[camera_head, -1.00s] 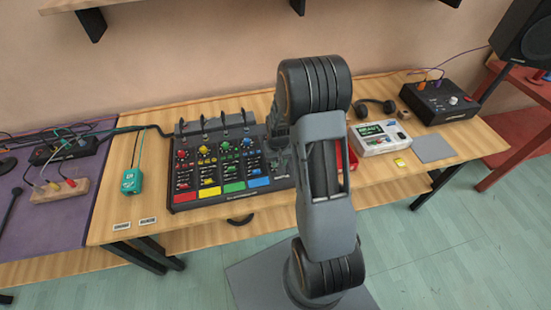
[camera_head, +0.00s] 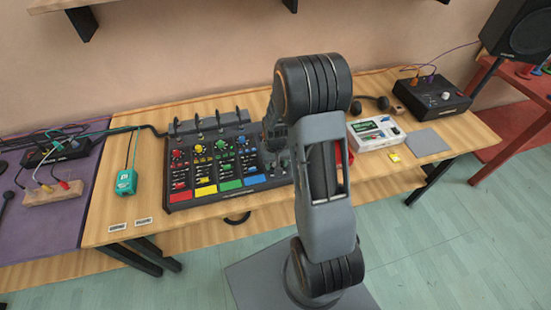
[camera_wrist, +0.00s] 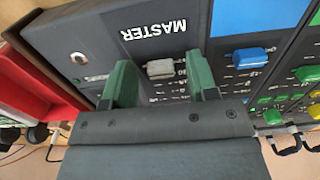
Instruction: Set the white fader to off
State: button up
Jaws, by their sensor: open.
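The white fader (camera_wrist: 165,68) is a pale grey-white cap on the dark mixer's MASTER section (camera_wrist: 153,28), in the wrist view. My gripper (camera_wrist: 157,61) is open, with one green finger on each side of the cap. I see small gaps between fingers and cap, and nothing is gripped. Marks beside the fader are too small or hidden to read. In the head view the mixer (camera_head: 183,205) stands on the wooden table, and my arm hides its right end, with the white fader and my fingertips.
A blue fader cap (camera_wrist: 250,55) and a blue pad (camera_wrist: 243,17) lie right of my fingers in the wrist view. A red tray (camera_wrist: 30,85) is at the left. A white box (camera_head: 380,143) stands right of my arm in the head view.

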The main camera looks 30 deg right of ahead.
notch_tip(320, 180, up, 14)
jog(key=shift+b, duration=0.45)
jog(key=shift+f, duration=0.15)
